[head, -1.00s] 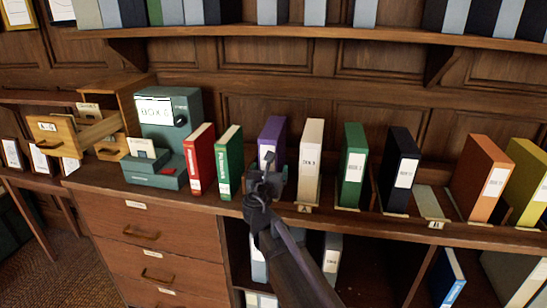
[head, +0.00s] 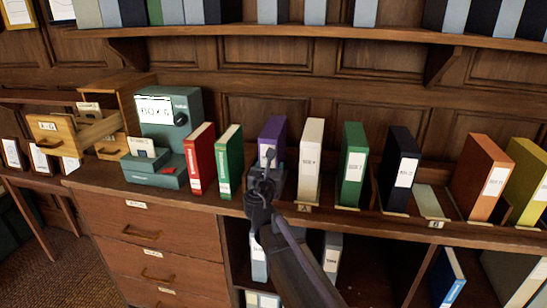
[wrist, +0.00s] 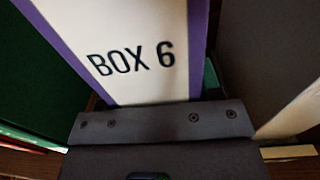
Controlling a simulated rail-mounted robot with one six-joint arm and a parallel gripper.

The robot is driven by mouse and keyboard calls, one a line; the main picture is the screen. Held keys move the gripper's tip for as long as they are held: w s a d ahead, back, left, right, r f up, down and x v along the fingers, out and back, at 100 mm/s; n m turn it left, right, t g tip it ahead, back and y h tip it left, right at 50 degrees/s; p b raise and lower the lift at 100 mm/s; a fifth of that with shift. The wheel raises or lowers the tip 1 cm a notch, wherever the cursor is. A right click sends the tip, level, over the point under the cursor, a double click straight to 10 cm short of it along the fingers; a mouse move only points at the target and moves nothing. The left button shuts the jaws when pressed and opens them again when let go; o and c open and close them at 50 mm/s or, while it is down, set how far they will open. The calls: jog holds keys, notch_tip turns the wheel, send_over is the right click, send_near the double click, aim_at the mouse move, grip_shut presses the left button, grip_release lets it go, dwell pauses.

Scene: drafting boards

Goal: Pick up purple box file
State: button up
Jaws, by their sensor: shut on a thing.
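The purple box file (head: 272,132) stands upright on the counter between a green box file and a white one. Its pale spine label reads "BOX 6" in the wrist view (wrist: 135,55), with purple edges on both sides. My gripper (head: 266,172) is at the lower front of the purple file, shut on it. In the wrist view the dark gripper body (wrist: 160,135) fills the bottom and meets the lower part of the label. The fingertips are hidden there, and my arm covers the file's lower part in the head view.
A green file (head: 229,160) and a red file (head: 200,158) stand close left. The white file (head: 311,160) is close right, then another green file (head: 353,165) and a black one (head: 398,170). A teal cabinet (head: 175,125) stands farther left. A shelf (head: 300,32) runs above.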

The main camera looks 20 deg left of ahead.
jog(key=shift+c, duration=0.9)
jog(key=shift+r, duration=0.1)
notch_tip(320, 180, up, 10)
jog(key=p, duration=1)
jog(key=shift+r, duration=0.1)
jog(key=s+r+p, duration=0.1)
jog(key=r+p, duration=0.1)
jog(key=s+r+p, duration=0.2)
jog(key=shift+d, duration=0.2)
jog(key=s+p, duration=0.1)
notch_tip(320, 180, up, 9)
jog(key=p, duration=0.8)
send_over(268, 138)
jog(key=shift+s, duration=0.35)
jog(key=shift+a+f, duration=0.1)
